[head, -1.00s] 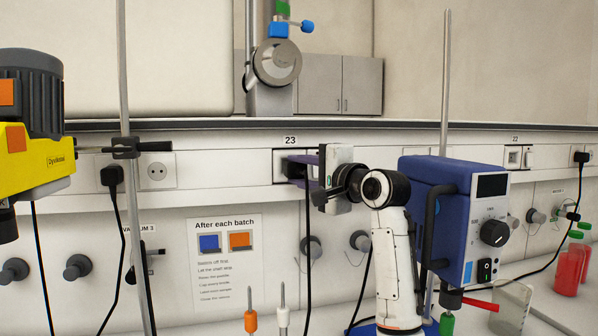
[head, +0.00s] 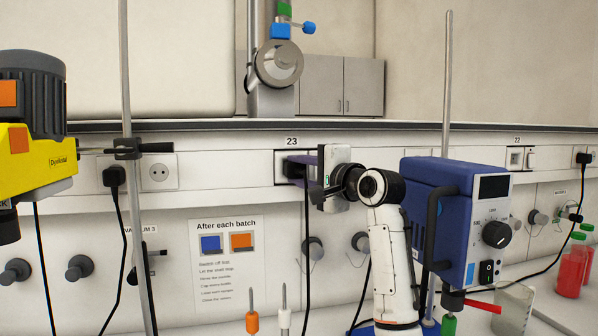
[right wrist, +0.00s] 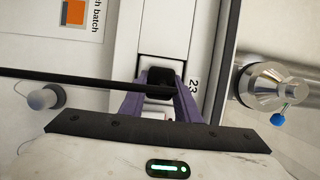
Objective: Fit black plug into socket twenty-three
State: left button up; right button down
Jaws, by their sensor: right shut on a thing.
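The black plug (head: 291,169) is at the socket under the label 23 (head: 291,141), with its cable hanging down. My right gripper (head: 306,163) comes in from the right with its purple fingers shut on the plug. In the right wrist view the black plug (right wrist: 160,82) lies between the two purple fingers (right wrist: 160,100), against the socket plate (right wrist: 161,62). The plug and fingers hide the socket face, so I cannot tell how deep the plug sits. My left gripper is not in view.
A blue stirrer motor (head: 455,220) on a rod stands right of my arm. A yellow stirrer (head: 35,150) and another rod (head: 127,80) are at the left. Another black plug (head: 114,177) sits beside an empty socket (head: 158,172). Red bottles (head: 571,265) stand at the far right.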

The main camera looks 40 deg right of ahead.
jog(key=shift+w+d, duration=0.1)
jog(key=shift+w, duration=0.05)
dwell(0.3)
jog(key=shift+r, duration=0.2)
jog(key=c, duration=1.5)
grip_release()
jog(key=shift+o, duration=1.2)
jog(key=shift+w+d+f, duration=0.1)
jog(key=shift+w+f, duration=0.05)
jog(key=shift+f, duration=0.1)
